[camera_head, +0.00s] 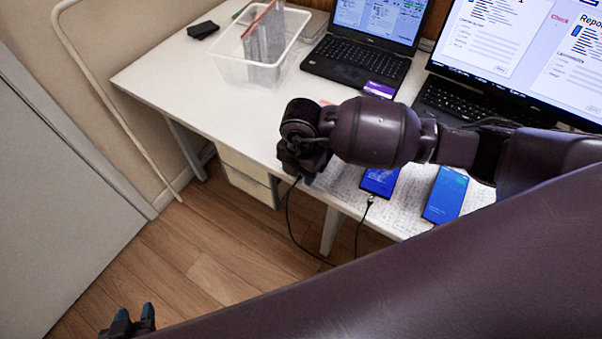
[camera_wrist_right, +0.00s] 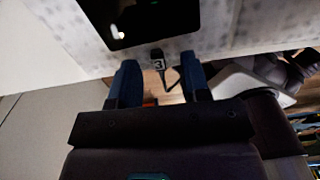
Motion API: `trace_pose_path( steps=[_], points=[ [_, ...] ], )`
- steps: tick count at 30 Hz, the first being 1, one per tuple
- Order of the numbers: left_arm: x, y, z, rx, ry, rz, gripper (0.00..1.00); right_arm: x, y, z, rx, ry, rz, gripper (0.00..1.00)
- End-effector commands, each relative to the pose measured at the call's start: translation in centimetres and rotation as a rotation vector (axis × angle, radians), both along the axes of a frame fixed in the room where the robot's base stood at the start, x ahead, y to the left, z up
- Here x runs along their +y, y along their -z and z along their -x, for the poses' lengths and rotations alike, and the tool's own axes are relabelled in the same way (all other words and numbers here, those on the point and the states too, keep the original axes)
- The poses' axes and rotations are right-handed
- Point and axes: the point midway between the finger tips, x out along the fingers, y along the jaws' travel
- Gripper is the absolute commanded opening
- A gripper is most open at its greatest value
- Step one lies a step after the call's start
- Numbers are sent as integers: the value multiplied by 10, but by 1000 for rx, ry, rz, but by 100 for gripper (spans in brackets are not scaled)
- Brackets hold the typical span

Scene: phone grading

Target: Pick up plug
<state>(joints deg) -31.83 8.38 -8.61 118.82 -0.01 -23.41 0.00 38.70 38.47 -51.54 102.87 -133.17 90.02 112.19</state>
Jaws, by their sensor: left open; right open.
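A small dark plug with a white "3" label (camera_wrist_right: 158,61) shows in the right wrist view at the table edge, just below a dark phone (camera_wrist_right: 145,18). It lies between the fingertips of my right gripper (camera_wrist_right: 160,64), with a gap on each side. In the head view my right gripper (camera_head: 303,166) is at the table's front edge, and the arm hides this plug; a dark cable hangs below. Another cable end (camera_head: 370,199) lies at the edge by a blue-screened phone (camera_head: 380,180). My left gripper (camera_head: 135,313) is open and empty above the floor at bottom left.
A second blue-screened phone (camera_head: 445,195) lies to the right on the patterned mat. A clear bin (camera_head: 237,68) with grey dividers, a laptop (camera_head: 356,62) and a monitor (camera_head: 515,50) stand further back.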

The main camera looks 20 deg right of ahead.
Motion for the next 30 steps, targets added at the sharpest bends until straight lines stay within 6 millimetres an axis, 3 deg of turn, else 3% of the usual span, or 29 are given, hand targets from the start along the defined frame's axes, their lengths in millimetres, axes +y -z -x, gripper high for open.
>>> trace_pose_path(
  steps=[26,30],
  points=[
    [3,1,8,12,-3,-3,43,0,5,0,1,0,0,43],
    [2,1,7,11,-3,-3,43,0,5,0,1,0,0,26]
  ],
)
